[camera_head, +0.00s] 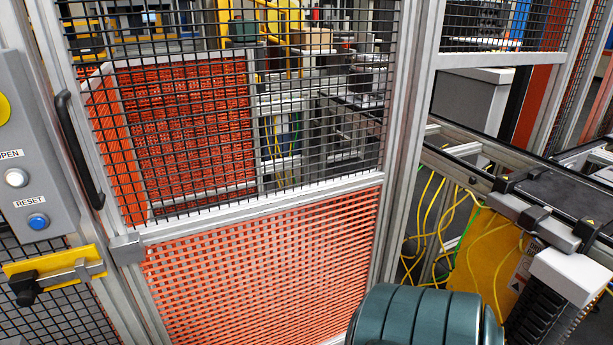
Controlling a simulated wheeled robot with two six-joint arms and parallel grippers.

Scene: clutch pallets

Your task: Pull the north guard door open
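The guard door has a grey metal frame (262,208) with black wire mesh above and an orange slatted panel (262,258) below. It fills the middle of the head view and looks shut, lying between two grey posts. A black vertical bar handle (80,150) is on its left side. A grey block (126,248) sits at the left edge below the handle. A yellow latch plate with a grey bar (60,275) and a black knob (25,291) is on the fence to the left. Neither of my grippers is in view, and nothing touches the handle.
A grey control box (28,150) with OPEN and RESET buttons stands left of the door. A ribbed teal cylinder (425,318) is close at the bottom. A conveyor rail (470,170) with yellow cables runs on the right. Orange mesh panels and machinery show behind the door.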

